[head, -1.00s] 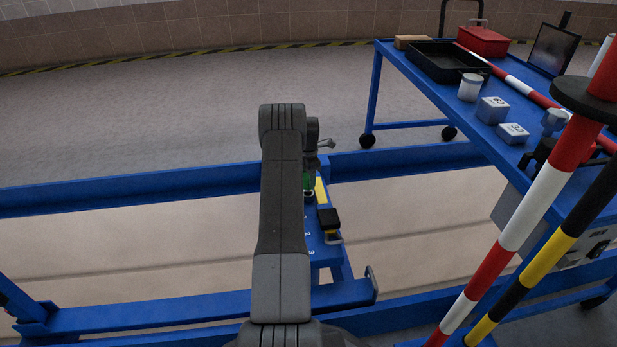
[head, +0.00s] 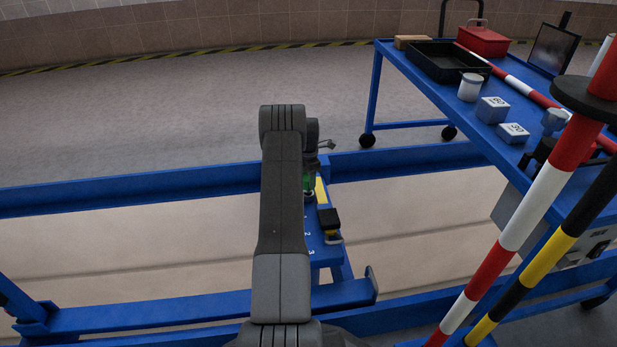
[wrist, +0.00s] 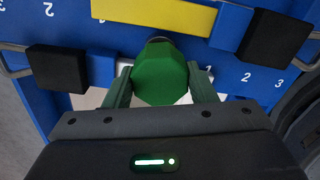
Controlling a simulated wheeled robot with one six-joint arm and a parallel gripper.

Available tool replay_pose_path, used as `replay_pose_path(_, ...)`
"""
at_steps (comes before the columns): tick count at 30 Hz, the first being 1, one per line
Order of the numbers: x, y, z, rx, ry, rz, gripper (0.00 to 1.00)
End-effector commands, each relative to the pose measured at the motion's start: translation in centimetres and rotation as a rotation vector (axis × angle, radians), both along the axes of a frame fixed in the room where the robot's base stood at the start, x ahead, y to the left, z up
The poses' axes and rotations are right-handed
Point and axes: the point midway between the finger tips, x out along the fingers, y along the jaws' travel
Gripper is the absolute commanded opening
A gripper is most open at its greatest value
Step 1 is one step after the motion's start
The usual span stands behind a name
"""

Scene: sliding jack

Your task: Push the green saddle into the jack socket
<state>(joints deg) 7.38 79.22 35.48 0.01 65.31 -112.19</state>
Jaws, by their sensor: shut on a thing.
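The green saddle (wrist: 160,78) is a faceted green piece between the two fingers of my gripper (wrist: 160,85) in the wrist view. The fingers close on its left and right sides. A dark rounded part shows just beyond its far edge; I cannot tell whether this is the jack socket. The saddle blocks the view of what lies under it. In the head view only a small part of the saddle (head: 308,183) shows beside my arm, above the blue jack beam (head: 318,250).
The blue beam carries white numbers, a yellow bar (wrist: 155,13) and black blocks at left (wrist: 58,68) and right (wrist: 272,37). A blue cart (head: 430,90) stands at the right, with red-white and yellow-black poles in front. Blue rails cross the pit.

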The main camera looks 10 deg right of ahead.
Motion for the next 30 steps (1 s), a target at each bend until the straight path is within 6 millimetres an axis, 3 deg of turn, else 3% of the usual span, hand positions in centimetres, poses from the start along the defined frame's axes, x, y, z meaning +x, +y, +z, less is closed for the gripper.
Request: replay_pose_path(30,0.1,0.0,-2.4,-0.001,-0.001,0.0,0.27)
